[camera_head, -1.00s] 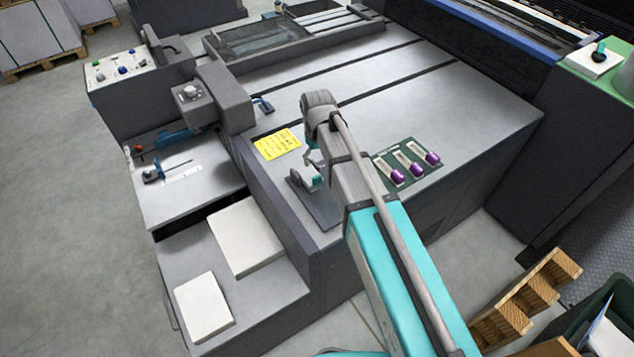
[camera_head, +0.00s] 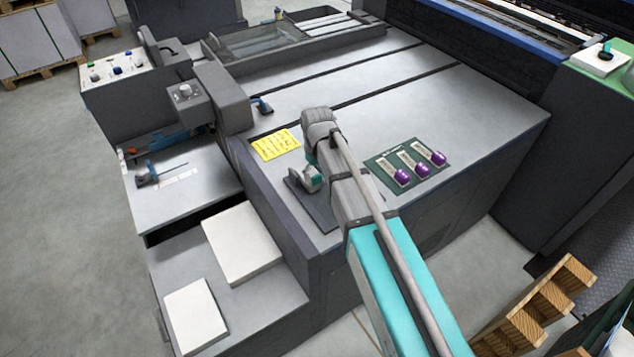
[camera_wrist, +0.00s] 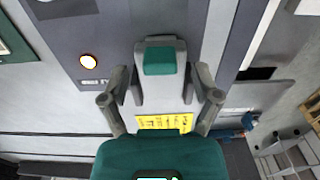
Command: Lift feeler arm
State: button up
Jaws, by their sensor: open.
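My gripper (camera_wrist: 161,78) is open, with one finger on each side of this part. Gaps show beside it, and I see no clear contact. In the head view, a small grey-and-teal shape (camera_head: 312,177) stands at the dark plate (camera_head: 322,212) beside my wrist. There my arm hides part of the plate, and the fingers cannot be told apart from the part.
A yellow note (camera_head: 275,145) lies left of my wrist. A green panel with purple-ended sliders (camera_head: 412,165) is to the right. A lit round lamp (camera_wrist: 88,60) shows in the wrist view. The grey machine top (camera_head: 400,90) behind is mostly clear. White stacks (camera_head: 242,243) stand lower left.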

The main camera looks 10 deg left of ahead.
jog(key=shift+f+b, duration=0.75)
jog(key=shift+f, duration=0.3)
grip_shut()
